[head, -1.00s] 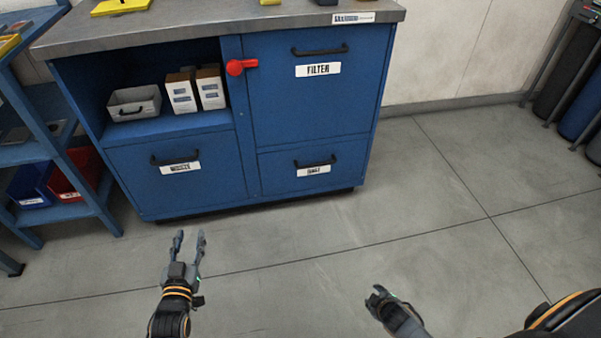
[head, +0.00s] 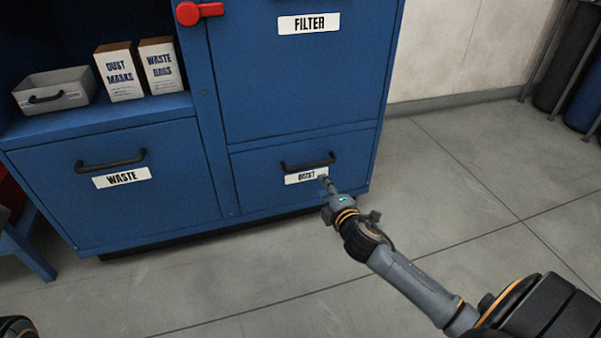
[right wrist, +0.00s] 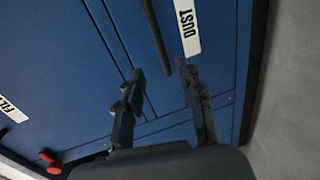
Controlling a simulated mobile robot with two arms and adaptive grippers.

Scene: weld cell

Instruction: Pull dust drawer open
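The dust drawer (head: 262,184) is the low right blue front of the cabinet, marked with a white DUST label (head: 300,177). It sits flush and looks shut. Its dark bar handle (head: 307,164) is above the label. My right gripper (head: 325,180) is in front of the label's right end, just below the handle's right end. In the right wrist view my right gripper (right wrist: 163,70) has its fingers apart with nothing held. The handle (right wrist: 157,35) runs to between the fingertips there; I cannot tell whether they touch it. My left gripper is out of view.
The waste drawer (head: 200,195) is at left and the filter door (head: 300,80) above, with a red latch (head: 198,12). A shelf holds a grey bin (head: 52,92) and two boxes. The floor (head: 440,180) right of the cabinet is clear.

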